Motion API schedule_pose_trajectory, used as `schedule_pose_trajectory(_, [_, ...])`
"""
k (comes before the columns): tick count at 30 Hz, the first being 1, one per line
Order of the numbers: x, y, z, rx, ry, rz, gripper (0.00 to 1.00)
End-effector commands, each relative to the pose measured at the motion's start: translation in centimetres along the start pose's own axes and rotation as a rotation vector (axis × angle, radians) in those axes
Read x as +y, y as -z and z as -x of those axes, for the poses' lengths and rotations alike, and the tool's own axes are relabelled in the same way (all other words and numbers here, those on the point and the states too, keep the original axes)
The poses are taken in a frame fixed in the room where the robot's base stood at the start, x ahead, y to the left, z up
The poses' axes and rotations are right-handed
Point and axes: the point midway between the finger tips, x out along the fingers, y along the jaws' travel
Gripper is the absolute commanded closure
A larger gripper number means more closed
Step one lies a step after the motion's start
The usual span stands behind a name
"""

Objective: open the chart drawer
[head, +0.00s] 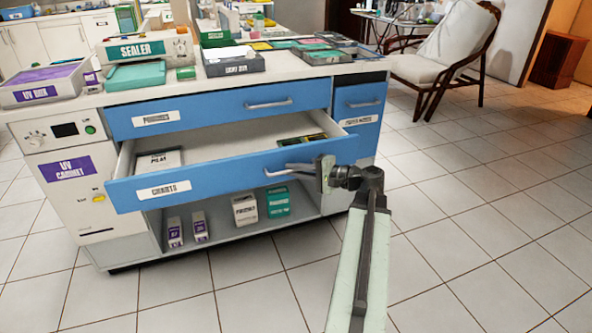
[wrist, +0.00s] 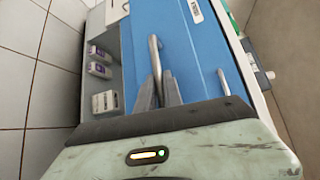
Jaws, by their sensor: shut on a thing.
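The chart drawer (head: 235,179) has a blue front labelled CHARTS and is pulled well out of the cabinet in the head view. Inside it lie a labelled box at the left and a dark item with yellow at the right. Its silver handle (head: 291,169) is at the right half of the front; the handle (wrist: 154,55) also shows in the wrist view. My gripper (head: 322,172) is at the handle's right end. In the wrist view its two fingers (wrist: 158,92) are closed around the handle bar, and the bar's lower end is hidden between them.
A shut blue drawer (head: 216,110) is above the chart drawer. Several small boxes stand on the open shelf (head: 220,235) below. A UV cabinet (head: 72,190) is at the left. Tiled floor (head: 480,220) is free at the right, before a cushioned chair (head: 445,58).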

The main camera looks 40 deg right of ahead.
Motion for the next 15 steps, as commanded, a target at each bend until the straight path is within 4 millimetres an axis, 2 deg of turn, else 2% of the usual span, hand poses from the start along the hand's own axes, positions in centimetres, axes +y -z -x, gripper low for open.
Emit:
schedule_pose_trajectory(5, [-0.03, 0.2, 0.03, 0.006, 0.001, 0.0, 1.0])
schedule_pose_trajectory(6, [-0.03, 0.2, 0.03, 0.006, 0.001, 0.0, 0.84])
schedule_pose_trajectory(7, [-0.03, 0.2, 0.02, 0.006, 0.001, 0.0, 0.8])
schedule_pose_trajectory(15, [-0.03, 0.08, -0.03, 0.003, 0.0, 0.0, 0.8])
